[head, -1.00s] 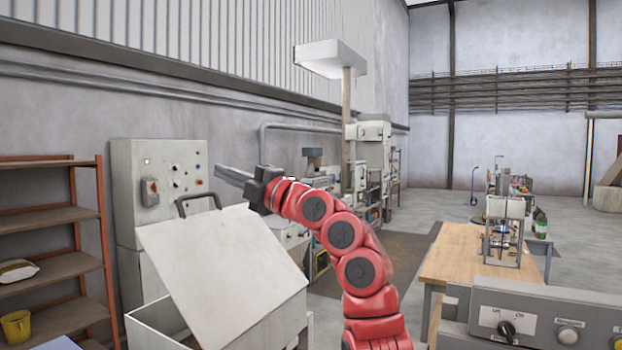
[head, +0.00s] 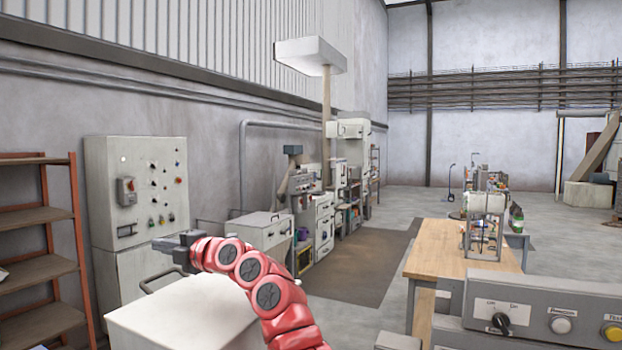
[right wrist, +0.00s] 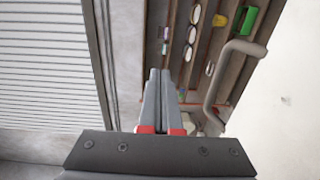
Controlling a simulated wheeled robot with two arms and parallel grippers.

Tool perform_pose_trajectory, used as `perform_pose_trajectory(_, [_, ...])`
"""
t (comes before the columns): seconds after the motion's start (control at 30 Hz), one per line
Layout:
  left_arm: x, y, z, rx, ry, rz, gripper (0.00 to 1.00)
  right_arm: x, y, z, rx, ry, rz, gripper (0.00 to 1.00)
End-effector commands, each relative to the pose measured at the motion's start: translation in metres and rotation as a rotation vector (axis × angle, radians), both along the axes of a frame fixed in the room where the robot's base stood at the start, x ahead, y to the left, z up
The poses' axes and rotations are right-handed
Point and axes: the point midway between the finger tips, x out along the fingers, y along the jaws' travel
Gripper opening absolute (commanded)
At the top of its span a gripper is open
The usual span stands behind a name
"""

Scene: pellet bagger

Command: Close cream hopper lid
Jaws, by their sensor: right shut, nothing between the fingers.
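The cream hopper lid (head: 185,315) is at the bottom left of the head view and looks close to flat. Its dark handle (head: 160,277) stands at its far-left edge. The hopper body below is cut off or hidden, so I cannot tell whether the lid rests on the rim. My right gripper (head: 160,243) is shut and empty, just above and beyond the handle in the picture. In the right wrist view, the closed fingers (right wrist: 160,76) are left of the handle (right wrist: 222,85) and apart from it, with the pale lid (right wrist: 290,100) at the right. My left gripper is not in view.
A control cabinet (head: 135,195) stands behind the lid, against the wall. An orange-framed shelf (head: 40,215) is at the far left. A wooden table (head: 450,250) and a grey control panel (head: 540,305) are at the right. A dark floor mat (head: 355,270) lies between.

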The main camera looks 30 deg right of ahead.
Motion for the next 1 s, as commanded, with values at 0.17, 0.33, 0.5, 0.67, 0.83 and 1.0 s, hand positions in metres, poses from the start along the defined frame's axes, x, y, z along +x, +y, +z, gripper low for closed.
perform_pose_trajectory(0.17, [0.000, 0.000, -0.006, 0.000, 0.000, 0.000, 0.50, 0.004, 0.003, -0.024, -0.034, 0.041, -0.002, 0.00])
perform_pose_trajectory(0.33, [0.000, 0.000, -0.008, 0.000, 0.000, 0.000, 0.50, 0.006, 0.004, -0.039, -0.067, 0.082, -0.003, 0.00])
perform_pose_trajectory(0.5, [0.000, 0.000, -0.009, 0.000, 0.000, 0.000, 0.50, 0.007, 0.004, -0.045, -0.080, 0.103, -0.001, 0.00])
perform_pose_trajectory(0.67, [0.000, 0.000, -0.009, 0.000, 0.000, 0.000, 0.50, 0.007, 0.005, -0.047, -0.083, 0.107, -0.001, 0.00])
perform_pose_trajectory(0.83, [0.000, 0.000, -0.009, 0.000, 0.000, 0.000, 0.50, 0.007, 0.004, -0.046, -0.083, 0.107, -0.001, 0.00])
perform_pose_trajectory(1.0, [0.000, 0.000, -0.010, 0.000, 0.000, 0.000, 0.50, 0.006, 0.005, -0.045, -0.083, 0.105, -0.001, 0.00])
